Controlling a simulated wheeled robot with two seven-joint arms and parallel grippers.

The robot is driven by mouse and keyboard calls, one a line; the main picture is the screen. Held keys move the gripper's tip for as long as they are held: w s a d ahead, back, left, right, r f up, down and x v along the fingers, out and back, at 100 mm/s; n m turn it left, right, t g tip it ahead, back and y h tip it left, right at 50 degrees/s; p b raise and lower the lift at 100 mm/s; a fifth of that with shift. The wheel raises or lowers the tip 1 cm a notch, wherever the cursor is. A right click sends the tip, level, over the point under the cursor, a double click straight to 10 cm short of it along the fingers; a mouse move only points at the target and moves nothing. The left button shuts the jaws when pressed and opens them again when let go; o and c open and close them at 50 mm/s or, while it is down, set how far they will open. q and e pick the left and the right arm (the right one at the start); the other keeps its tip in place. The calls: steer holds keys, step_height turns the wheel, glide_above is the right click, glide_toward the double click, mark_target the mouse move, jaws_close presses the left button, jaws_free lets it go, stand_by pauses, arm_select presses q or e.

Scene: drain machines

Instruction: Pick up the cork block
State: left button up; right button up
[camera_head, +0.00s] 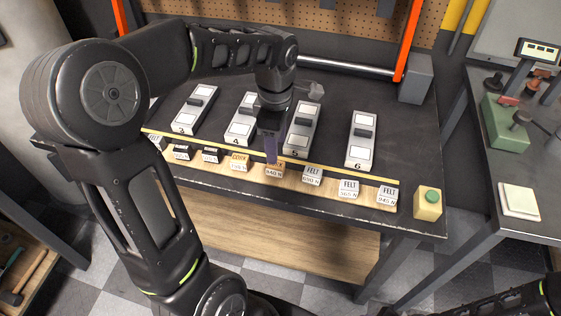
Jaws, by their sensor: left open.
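A row of small labelled blocks stands along a wooden strip (375,197) at the table's front edge. Two carry orange lettering that seems to read CORK: one cork block (239,163) is left of my gripper, and the other cork block (274,171) is just below it. My left gripper (269,160) is open and points down at the second cork block, its fingers partly covering that block's top. I cannot tell whether they touch it. My right gripper is out of view; only part of my right arm shows at the lower right.
Several grey switch units (362,140) stand on the dark table behind the strip. FELT blocks (312,175) sit close on the right. A yellow box with a green button (428,203) is at the front right corner. An orange frame (408,40) rises behind.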

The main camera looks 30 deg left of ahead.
mark_target(276, 168)
arm_select(q)
steer(key=shift+f, duration=1.3)
step_height(276, 168, down, 5)
steer(key=shift+a+f+p, duration=0.1)
steer(key=shift+f+p, duration=0.05)
steer(key=shift+p, duration=0.3)
steer(key=shift+c, duration=0.2)
jaws_close()
